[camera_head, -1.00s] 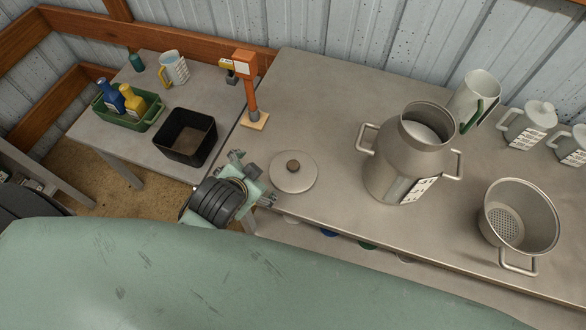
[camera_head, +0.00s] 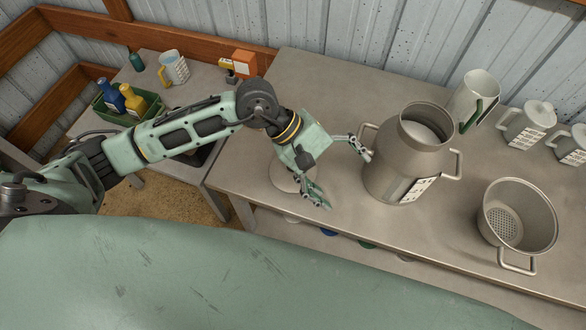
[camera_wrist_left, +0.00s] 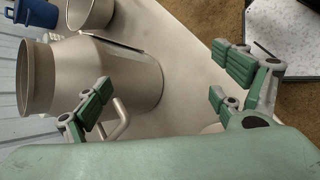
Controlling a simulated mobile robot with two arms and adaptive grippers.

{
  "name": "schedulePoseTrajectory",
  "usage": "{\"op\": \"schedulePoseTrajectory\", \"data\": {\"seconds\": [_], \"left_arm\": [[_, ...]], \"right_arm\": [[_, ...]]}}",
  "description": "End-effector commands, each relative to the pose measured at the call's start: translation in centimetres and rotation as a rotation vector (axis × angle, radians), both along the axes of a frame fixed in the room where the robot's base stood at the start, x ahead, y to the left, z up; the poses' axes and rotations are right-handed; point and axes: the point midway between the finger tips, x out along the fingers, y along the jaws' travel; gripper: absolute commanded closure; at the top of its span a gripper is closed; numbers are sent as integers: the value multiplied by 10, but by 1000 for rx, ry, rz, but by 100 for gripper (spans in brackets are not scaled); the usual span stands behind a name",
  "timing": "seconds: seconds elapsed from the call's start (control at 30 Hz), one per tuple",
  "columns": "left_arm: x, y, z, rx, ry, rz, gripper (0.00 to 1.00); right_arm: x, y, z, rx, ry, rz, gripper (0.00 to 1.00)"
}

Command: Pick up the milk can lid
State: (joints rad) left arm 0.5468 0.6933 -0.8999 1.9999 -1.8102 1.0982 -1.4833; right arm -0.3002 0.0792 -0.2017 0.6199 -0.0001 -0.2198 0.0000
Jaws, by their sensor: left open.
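The milk can lid (camera_head: 283,178), a flat round metal disc, lies on the metal table and is mostly hidden under my left gripper in the head view. My left gripper (camera_head: 345,180) is open and empty, with its fingers spread above the table, pointing right toward the milk can. One finger is close to the can's left handle; I cannot tell if they touch. The milk can (camera_head: 408,165) stands upright and open. The left wrist view shows the can (camera_wrist_left: 95,80) and the open left gripper (camera_wrist_left: 160,100). My right gripper is not in view.
A metal strainer (camera_head: 520,215) stands at the table's right front, with jugs (camera_head: 478,100) behind the can. A side table at left holds a green tray with bottles (camera_head: 122,103) and a jug (camera_head: 174,68). Free table lies behind the gripper.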

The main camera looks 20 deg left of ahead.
Motion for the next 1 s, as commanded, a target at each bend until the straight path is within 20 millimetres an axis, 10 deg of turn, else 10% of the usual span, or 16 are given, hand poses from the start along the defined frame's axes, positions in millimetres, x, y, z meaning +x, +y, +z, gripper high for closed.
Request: {"op": "schedulePoseTrajectory", "data": {"seconds": [0.1, 0.3, 1.0], "left_arm": [[21, 76, -35, 338, -139, -142, 12], [39, 150, -49, 631, -205, -256, 12], [47, 146, -124, 663, -209, -269, 12]], "right_arm": [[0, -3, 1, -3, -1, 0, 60], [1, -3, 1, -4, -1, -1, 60], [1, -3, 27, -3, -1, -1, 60]]}}
